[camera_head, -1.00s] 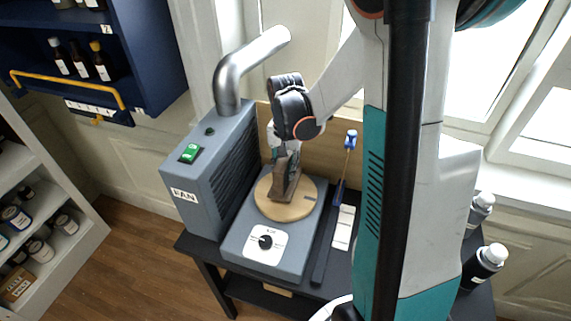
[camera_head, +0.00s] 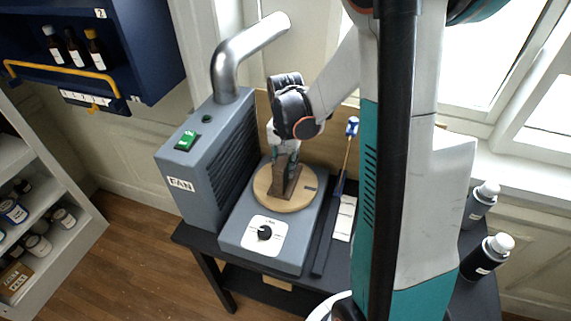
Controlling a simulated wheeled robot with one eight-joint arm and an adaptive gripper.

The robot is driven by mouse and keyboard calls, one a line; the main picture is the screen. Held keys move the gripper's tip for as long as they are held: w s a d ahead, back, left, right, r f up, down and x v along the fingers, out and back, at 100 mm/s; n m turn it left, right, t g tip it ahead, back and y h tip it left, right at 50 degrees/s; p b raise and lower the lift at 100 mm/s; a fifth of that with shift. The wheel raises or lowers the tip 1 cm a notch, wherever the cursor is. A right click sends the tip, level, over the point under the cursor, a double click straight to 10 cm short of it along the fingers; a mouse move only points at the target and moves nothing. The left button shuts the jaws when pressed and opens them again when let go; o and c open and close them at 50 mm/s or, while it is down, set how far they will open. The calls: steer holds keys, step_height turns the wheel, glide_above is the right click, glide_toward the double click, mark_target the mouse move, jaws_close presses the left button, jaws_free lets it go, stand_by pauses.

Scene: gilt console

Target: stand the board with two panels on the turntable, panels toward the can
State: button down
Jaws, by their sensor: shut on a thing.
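The wooden turntable (camera_head: 306,198) is a round light disc on a grey base with a black knob (camera_head: 264,233). The brown board (camera_head: 289,186) is on or just above the disc, near its middle; I cannot tell whether it touches. My gripper (camera_head: 286,156) comes down from above and is shut on the board's upper part, hiding some of it. I cannot make out the two panels or which way they face. Two cans with white caps, one grey (camera_head: 481,207) and one black (camera_head: 484,258), stand at the table's right; I cannot tell which is meant.
A grey fan box (camera_head: 183,184) with a metal duct (camera_head: 226,72) stands close left of the turntable. My arm hides the table between these and the cans.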

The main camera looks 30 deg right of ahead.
steer(key=shift+f, duration=0.2)
stand_by(0.3)
steer(key=c, duration=1.2)
jaws_free()
steer(key=shift+c, duration=0.2)
steer(key=shift+r, duration=0.1)
step_height(320, 180, up, 12)
steer(key=shift+f, duration=0.1)
steer(key=shift+a, duration=0.1)
